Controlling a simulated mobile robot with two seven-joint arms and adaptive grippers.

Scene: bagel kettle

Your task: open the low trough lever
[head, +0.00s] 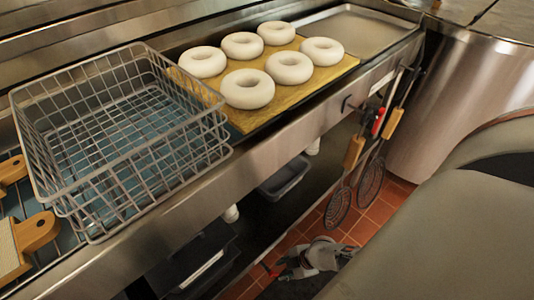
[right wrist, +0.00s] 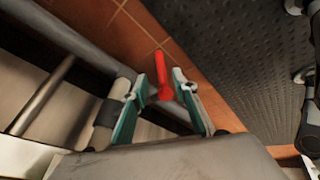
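The low trough lever (right wrist: 160,77) is a red handle in the right wrist view. It slants up and left from between my fingertips toward the tiled floor. My right gripper (right wrist: 161,84) has its two teal-lined fingers apart, one on each side of the lever's near end, with small gaps showing. In the head view my right gripper (head: 292,265) is low at the bottom, below the counter front. A small bit of red (head: 271,268) shows at its left, probably the lever. My left gripper is not in view.
A wire basket (head: 120,140) and a wooden board (head: 345,66) with several bagels stand on the steel counter. Wood-handled skimmers (head: 340,205) hang from its front, near a red-handled fitting (head: 379,121). A dark ridged mat (right wrist: 240,60) lies on the tiled floor (right wrist: 110,25).

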